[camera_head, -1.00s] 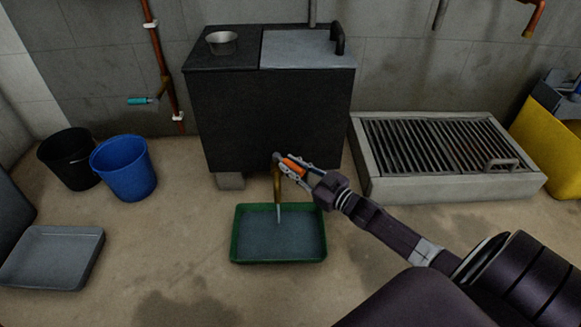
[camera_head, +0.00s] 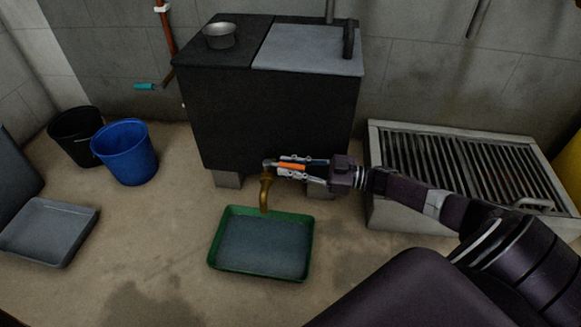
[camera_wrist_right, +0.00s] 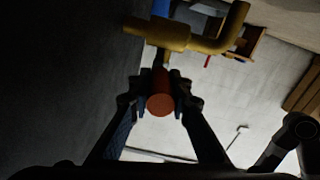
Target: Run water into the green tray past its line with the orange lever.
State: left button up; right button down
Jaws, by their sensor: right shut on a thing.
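The green tray (camera_head: 255,273) lies on the floor in front of the dark cabinet and holds grey-blue water (camera_head: 262,245). I cannot make out a line on its wall. The brass tap (camera_head: 265,190) comes out of the cabinet front, its spout pointing down over the tray. No stream shows under the spout. My right gripper (camera_head: 288,166) is shut on the orange lever (camera_head: 294,167) beside the tap. In the wrist view the lever's round end (camera_wrist_right: 160,105) sits between the fingers, below the tap body (camera_wrist_right: 172,36). My left gripper is not in view.
A dark cabinet (camera_head: 265,115) stands behind the tray, with a metal bowl (camera_head: 219,36) on top. Blue (camera_head: 127,152) and black (camera_head: 76,136) buckets and a grey tray (camera_head: 48,231) are to the left. A grated basin (camera_head: 455,165) is to the right.

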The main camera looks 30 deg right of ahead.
jog(key=shift+w+d+f+n+g+y+b, duration=0.1)
jog(key=shift+w+d+n+g+y+b, duration=0.1)
jog(key=shift+n+g+y+b, duration=0.3)
jog(key=c, duration=1.8)
grip_release()
jog(key=shift+o, duration=0.2)
jog(key=v, duration=1.2)
